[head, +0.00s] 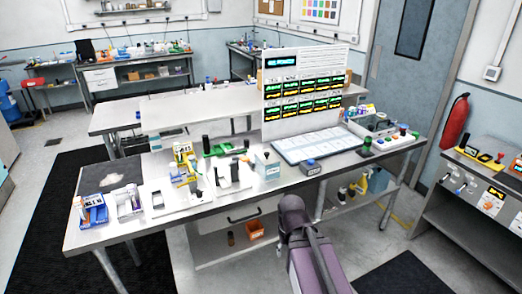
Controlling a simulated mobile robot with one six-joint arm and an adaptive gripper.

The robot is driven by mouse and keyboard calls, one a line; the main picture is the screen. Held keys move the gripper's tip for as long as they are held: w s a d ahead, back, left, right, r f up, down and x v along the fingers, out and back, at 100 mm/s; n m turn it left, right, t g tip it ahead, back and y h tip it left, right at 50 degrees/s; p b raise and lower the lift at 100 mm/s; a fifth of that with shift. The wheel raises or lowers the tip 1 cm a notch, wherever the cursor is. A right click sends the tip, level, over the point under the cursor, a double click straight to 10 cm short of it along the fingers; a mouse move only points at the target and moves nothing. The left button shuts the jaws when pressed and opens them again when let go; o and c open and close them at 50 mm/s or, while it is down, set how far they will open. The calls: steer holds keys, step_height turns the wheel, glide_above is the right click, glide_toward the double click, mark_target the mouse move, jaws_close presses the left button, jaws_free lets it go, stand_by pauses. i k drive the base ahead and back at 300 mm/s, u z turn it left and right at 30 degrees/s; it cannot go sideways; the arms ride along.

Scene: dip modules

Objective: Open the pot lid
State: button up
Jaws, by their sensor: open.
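I cannot pick out a pot or its lid for sure. A small pale box (267,166) with a bluish label and a dark bit on top stands on the workbench (235,205), left of the flat white board. I cannot tell if it is the pot. My arm, purple and dark, rises from the bottom edge in front of the bench. Its end is not visible, so my gripper is not in view.
Left along the bench stand a blue module (92,210), a yellow device (186,168) and a white fixture with black posts (234,178). A white display panel (303,95) rises behind the flat white board (318,143). A grey bin (372,126) stands at right.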

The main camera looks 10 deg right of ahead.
mark_target(268, 158)
steer(key=i, duration=0.85)
steer(key=z, duration=0.05)
